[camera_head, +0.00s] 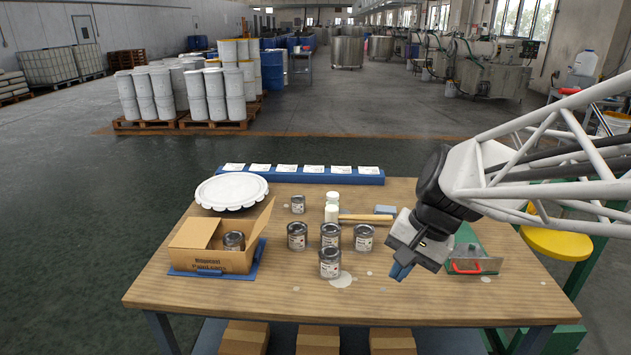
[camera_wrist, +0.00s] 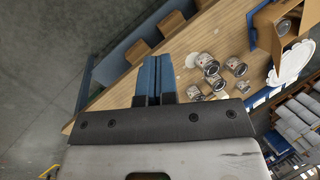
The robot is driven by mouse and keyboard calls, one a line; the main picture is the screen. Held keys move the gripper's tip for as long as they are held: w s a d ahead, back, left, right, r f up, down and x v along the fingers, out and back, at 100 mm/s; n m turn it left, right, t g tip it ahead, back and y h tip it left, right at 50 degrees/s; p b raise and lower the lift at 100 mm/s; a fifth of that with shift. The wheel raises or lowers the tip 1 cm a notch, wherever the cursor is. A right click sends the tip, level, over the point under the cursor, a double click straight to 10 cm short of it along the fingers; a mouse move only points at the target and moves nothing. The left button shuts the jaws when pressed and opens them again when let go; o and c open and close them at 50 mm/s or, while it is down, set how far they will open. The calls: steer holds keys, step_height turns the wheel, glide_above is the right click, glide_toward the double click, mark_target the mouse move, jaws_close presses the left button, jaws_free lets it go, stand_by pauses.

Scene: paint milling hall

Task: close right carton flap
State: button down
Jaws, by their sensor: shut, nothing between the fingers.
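The cardboard carton (camera_head: 208,258) stands on a blue mat (camera_head: 250,272) at the left of the table. Its right flap (camera_head: 262,222) stands up and leans outward. A paint can (camera_head: 234,241) sits inside the carton, and the top is open. In the wrist view the carton (camera_wrist: 264,32) is at the upper right. My gripper (camera_head: 399,272) is above the right part of the table, well to the right of the carton. Its two blue fingers (camera_wrist: 154,78) are together, with nothing between them.
Several paint cans (camera_head: 330,263) stand mid-table between my gripper and the carton. A white round lid (camera_head: 232,191) is behind the carton. The front of the table is mostly clear.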

steer(key=w+a+f+m+y, duration=0.4)
steer(key=w+f, duration=0.1)
steer(key=w, duration=0.8)
steer(key=w+a+f+m+y, duration=0.4)
steer(key=w+a+f, duration=0.1)
steer(key=w, duration=0.7)
steer(key=w+a+f+m+y, duration=0.4)
steer(key=w+a+f+m, duration=0.1)
steer(key=w, duration=0.8)
steer(key=shift+w+a, duration=0.2)
steer(key=shift+w, duration=0.1)
steer(key=shift+a, duration=0.1)
glide_toward(261, 223)
steer(key=w+a+r, duration=0.1)
steer(key=a, duration=0.1)
steer(key=shift+a+r, duration=0.6)
steer(key=shift+a, duration=0.2)
steer(key=shift+w, duration=0.1)
steer(key=shift+a+r+h, duration=0.25)
steer(key=shift+h, duration=0.05)
